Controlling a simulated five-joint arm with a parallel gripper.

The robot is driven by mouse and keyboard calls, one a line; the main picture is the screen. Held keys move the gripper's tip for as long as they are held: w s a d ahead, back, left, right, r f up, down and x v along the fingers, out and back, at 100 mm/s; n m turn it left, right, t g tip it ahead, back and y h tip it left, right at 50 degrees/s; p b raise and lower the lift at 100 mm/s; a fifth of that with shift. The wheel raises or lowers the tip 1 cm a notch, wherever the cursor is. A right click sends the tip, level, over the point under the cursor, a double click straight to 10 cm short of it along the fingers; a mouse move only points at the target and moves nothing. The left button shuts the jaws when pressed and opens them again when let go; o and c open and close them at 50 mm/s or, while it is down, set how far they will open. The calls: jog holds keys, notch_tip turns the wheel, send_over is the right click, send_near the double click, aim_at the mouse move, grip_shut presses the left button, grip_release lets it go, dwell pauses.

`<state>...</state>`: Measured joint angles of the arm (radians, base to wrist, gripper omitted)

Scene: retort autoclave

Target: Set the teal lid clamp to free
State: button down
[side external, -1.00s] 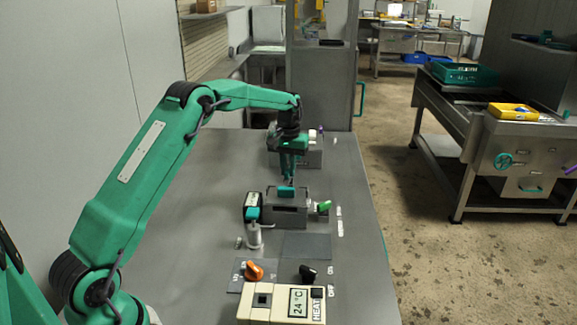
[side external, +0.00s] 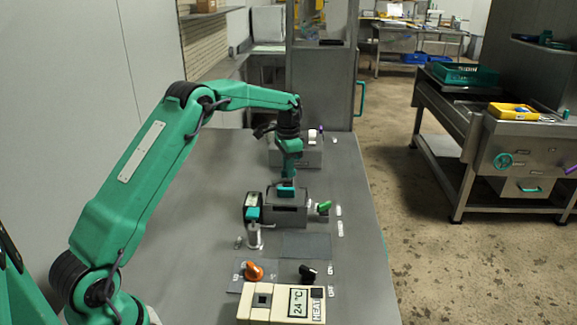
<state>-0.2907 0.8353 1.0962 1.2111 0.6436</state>
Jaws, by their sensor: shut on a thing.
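My gripper (side external: 288,181) points straight down above the box. The clamp's exact angle is too small to read.
A black device with a teal part (side external: 253,213) stands left of the box, and a green knob (side external: 324,206) is at its right. Nearer are an orange knob (side external: 254,270), a black knob (side external: 307,273) and a heat control panel (side external: 284,304). Another grey box (side external: 308,154) stands behind.

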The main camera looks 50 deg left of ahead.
jog(key=m, duration=0.5)
dwell(0.4)
jog(key=c, duration=1.4)
grip_release()
jog(key=shift+c, duration=0.2)
jog(key=shift+r, duration=0.15)
jog(key=shift+r, duration=3.8)
